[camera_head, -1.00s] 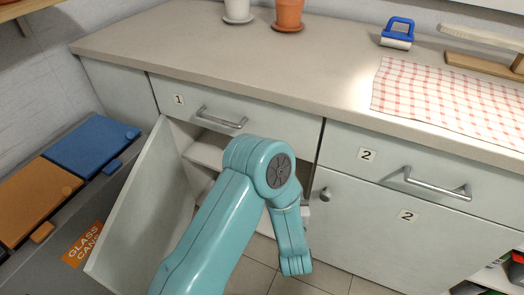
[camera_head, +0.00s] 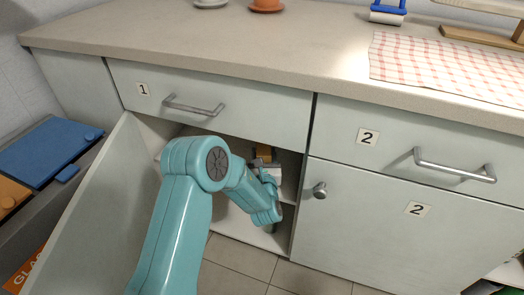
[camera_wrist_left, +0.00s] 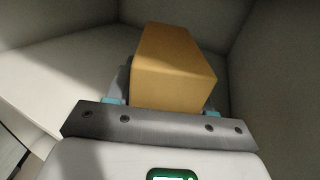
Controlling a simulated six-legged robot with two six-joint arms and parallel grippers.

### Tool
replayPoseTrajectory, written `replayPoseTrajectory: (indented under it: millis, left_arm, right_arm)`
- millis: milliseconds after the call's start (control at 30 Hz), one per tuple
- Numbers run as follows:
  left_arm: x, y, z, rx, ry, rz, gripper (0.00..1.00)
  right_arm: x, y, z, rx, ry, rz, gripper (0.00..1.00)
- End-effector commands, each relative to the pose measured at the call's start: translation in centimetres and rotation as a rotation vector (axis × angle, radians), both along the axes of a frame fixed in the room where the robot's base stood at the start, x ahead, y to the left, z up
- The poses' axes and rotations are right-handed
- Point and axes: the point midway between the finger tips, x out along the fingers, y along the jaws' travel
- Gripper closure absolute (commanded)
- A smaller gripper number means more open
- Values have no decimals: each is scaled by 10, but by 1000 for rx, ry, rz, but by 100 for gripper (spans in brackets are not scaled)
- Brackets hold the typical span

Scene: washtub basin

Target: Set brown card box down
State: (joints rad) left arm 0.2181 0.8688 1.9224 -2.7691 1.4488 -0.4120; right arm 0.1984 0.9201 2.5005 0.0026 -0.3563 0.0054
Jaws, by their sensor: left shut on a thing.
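The brown card box (camera_wrist_left: 172,72) is between the fingers of my left gripper (camera_wrist_left: 165,95) in the left wrist view. The gripper is shut on it, inside a pale cabinet compartment. In the head view a small part of the brown box (camera_head: 263,153) shows in the opening of cabinet 1, beside my left gripper (camera_head: 268,172). My teal arm hides part of the cabinet interior. I cannot tell whether the box touches a surface under it. My right gripper is not in view.
The open cabinet door (camera_head: 98,215) stands left of my arm. Drawer 1 (camera_head: 215,100) is shut above the opening, with its handle sticking out. Cabinet door 2 (camera_head: 400,225) is shut on the right. Bins with blue and orange lids (camera_head: 48,148) stand at far left.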

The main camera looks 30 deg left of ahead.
Motion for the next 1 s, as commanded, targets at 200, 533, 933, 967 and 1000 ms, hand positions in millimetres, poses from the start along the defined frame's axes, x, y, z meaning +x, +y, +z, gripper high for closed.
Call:
replayPoseTrajectory:
  millis: [200,533,933,967,1000]
  left_arm:
    - [20,16,-1,0,-1,2,83]
    - [43,32,-16,-1,1,0,83]
    - [43,31,-17,-1,0,0,32]
    - [43,31,-17,-1,0,0,23]
    - [43,31,-17,-1,0,0,23]
  right_arm:
    - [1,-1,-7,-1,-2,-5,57]
    - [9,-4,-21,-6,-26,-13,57]
    - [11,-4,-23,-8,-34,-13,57]
    - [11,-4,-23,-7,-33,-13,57]
    - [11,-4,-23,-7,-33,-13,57]
